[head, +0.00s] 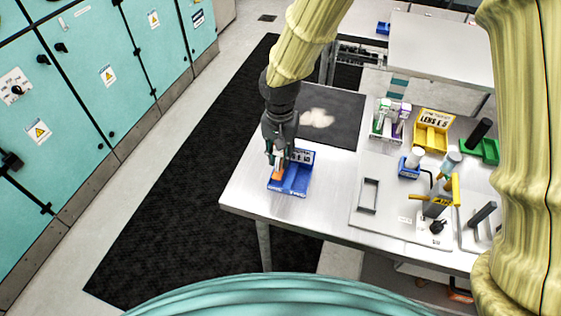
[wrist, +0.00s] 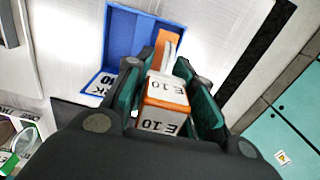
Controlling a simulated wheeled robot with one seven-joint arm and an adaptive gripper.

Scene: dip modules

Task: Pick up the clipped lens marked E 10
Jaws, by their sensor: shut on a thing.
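An orange clipped lens (wrist: 160,108) with white labels reading E 10 sits between the fingers of my gripper (wrist: 165,95) in the wrist view. The green-lined fingers are shut on it from both sides. Just beyond it, another orange and white piece (wrist: 167,43) shows in the blue bin (wrist: 122,38); whether it is a separate lens I cannot tell. In the head view my gripper (head: 276,160) points down at the left part of the blue bin (head: 295,184), with a bit of orange (head: 278,175) below the fingertips. Whether the held lens touches the bin is hidden.
The blue bin stands near the table's (head: 245,190) front left edge. A dark mat (head: 345,110) lies behind it. To the right are a rack with bottles (head: 390,120), a yellow bin (head: 432,130), a green bin (head: 485,148) and a tool board (head: 385,215).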

